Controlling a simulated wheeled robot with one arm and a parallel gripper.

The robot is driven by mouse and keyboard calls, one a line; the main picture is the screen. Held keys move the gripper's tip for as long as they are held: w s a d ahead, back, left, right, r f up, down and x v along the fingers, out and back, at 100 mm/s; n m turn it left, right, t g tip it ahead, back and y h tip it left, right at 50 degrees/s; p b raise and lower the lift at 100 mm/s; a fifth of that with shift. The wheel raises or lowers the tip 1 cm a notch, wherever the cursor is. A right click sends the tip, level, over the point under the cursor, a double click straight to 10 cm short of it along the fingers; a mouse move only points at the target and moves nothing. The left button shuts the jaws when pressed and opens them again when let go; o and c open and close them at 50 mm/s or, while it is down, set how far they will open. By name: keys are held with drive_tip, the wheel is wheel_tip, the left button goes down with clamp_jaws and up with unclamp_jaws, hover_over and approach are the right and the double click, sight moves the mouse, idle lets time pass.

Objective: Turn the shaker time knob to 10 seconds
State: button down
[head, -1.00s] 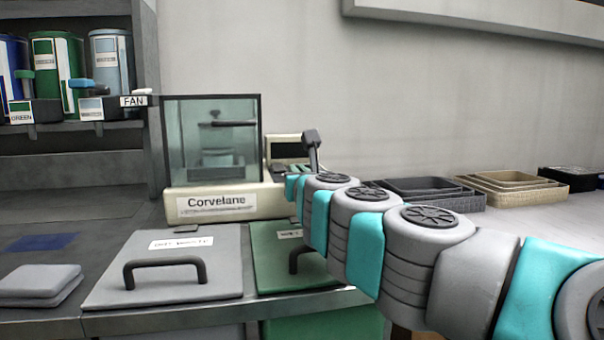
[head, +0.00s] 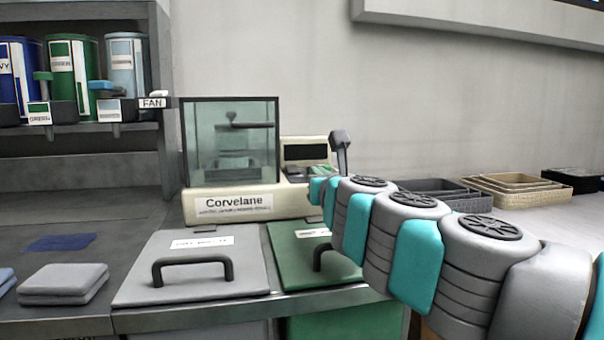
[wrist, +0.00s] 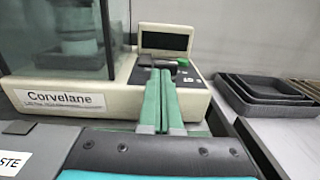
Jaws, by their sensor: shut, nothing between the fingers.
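The shaker is a cream machine labelled Corvelane (head: 232,206), with a glass chamber (head: 231,143) on its left and a dark display (head: 305,152) at its back right. In the wrist view the display (wrist: 163,40) is blank and stands above a dark control panel (wrist: 190,76). My gripper (wrist: 160,72) is shut and empty, its two green fingers side by side over the front of that panel. A small green part (wrist: 182,61) shows just beyond the fingertips; I cannot tell whether it is the time knob. Any knob markings are hidden or too small to read.
A grey lidded bin (head: 195,270) and a green lidded bin (head: 310,256) with upright handles lie in front of the shaker. Nested trays (head: 510,188) stand to its right. Colour canisters (head: 75,70) fill the shelf at left. A grey folded stack (head: 62,283) lies front left.

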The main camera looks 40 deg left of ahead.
drive_tip(key=v, duration=1)
drive_tip(key=shift+s+f+b, duration=0.2)
drive_tip(key=shift+f+b, duration=0.1)
drive_tip(key=shift+f, duration=0.05)
drive_tip(key=shift+d, duration=0.15)
